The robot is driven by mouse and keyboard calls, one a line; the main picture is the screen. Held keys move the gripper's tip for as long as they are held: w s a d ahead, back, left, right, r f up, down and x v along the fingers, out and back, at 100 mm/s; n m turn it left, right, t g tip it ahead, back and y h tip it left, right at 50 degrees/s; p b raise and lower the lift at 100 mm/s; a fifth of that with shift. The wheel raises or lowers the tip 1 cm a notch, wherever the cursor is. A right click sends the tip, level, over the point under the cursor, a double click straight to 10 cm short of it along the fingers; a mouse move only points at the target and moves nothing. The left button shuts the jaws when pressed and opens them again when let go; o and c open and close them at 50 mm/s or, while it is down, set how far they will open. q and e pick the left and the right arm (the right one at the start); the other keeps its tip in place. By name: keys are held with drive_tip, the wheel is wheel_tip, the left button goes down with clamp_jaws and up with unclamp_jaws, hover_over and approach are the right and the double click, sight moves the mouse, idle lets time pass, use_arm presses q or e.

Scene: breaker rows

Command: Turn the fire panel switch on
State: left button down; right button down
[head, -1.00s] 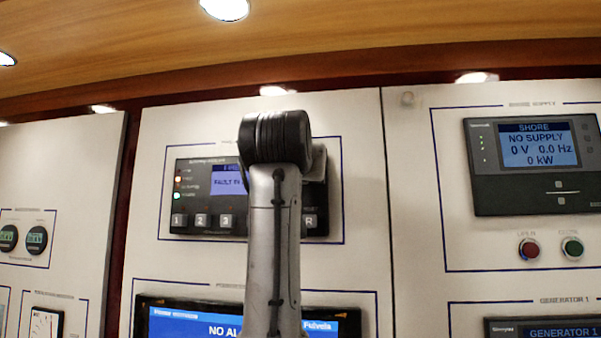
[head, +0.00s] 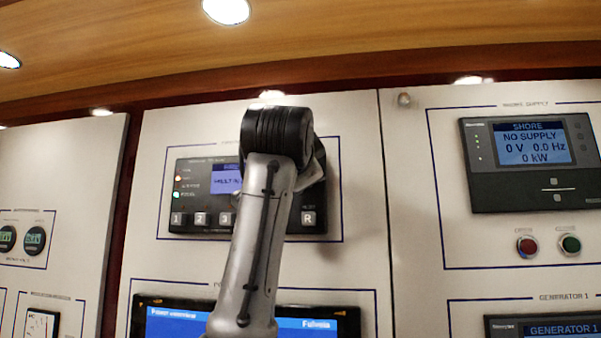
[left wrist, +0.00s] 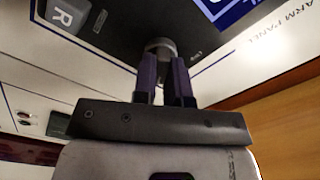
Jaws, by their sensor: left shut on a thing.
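The dark alarm panel (head: 205,205) has a lit blue screen, small indicator lights and square buttons, with an R button at its right. In the left wrist view the panel appears turned around, with its R button (left wrist: 62,17) at the upper left. A round grey switch knob (left wrist: 160,45) sticks out near the panel's edge. My left gripper (left wrist: 164,66) is shut on this knob, with a purple-grey finger on either side. In the head view my left arm covers part of the panel and hides the knob and fingers. My right gripper is in neither view.
A large blue-lit display (head: 170,325) lies below the alarm panel, partly behind my arm. At right are a shore supply unit (head: 530,163), a red button (head: 527,246) and a green button (head: 569,245). A wooden ceiling runs above.

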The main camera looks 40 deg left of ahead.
use_arm(q)
drive_tip(key=shift+m+b, duration=0.3)
drive_tip(key=shift+m, duration=2.6)
drive_tip(key=shift+d, duration=0.1)
drive_tip(key=c, duration=1.2)
unclamp_jaws()
drive_tip(key=shift+f, duration=0.1)
drive_tip(key=shift+o, duration=0.2)
drive_tip(key=b+v, duration=0.6)
drive_tip(key=v, duration=0.7)
drive_tip(key=shift+s+d, duration=0.15)
drive_tip(key=shift+s, duration=0.2)
